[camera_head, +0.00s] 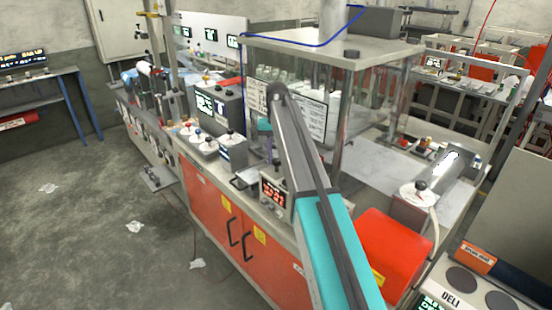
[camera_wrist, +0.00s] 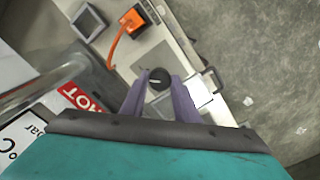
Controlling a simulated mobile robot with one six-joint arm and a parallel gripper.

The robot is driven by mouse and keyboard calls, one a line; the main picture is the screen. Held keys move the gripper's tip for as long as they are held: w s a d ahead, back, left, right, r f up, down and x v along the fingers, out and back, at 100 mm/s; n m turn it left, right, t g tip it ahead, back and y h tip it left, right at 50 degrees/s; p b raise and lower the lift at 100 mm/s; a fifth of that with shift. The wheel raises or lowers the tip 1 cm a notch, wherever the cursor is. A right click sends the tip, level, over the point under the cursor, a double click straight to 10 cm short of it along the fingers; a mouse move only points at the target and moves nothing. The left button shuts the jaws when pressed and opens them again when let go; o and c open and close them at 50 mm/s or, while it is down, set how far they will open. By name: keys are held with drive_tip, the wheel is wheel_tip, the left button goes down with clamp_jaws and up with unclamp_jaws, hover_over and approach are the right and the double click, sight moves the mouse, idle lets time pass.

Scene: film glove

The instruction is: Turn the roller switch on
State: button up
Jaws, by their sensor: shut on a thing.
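In the wrist view, the two purple fingers of my gripper (camera_wrist: 159,92) are closed around a small black round knob (camera_wrist: 159,78) with a light mark across its top. The knob stands on a pale bench panel. I take it to be the roller switch, though no label on it can be read. In the head view my own arm covers this part of the bench, and the fingers and knob do not show clearly.
An orange curved part (camera_wrist: 122,37) and a grey square frame (camera_wrist: 88,22) lie close to the fingers. A red sign (camera_wrist: 85,98) is beside them. In the head view, a glass-sided enclosure (camera_head: 337,48) stands behind my arm, and white-based knobs (camera_head: 204,146) are to the left.

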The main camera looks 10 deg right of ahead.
sight(277, 161)
drive_tip(key=shift+s+f, duration=0.1)
drive_tip(key=shift+s, duration=0.1)
drive_tip(key=o, duration=1.1)
drive_tip(key=shift+c, duration=0.2)
drive_tip(key=shift+w, duration=0.1)
drive_tip(key=shift+r+p, duration=0.4)
drive_tip(key=shift+r, duration=0.4)
drive_tip(key=shift+r+p, duration=1.6)
drive_tip(key=shift+r, duration=1.45)
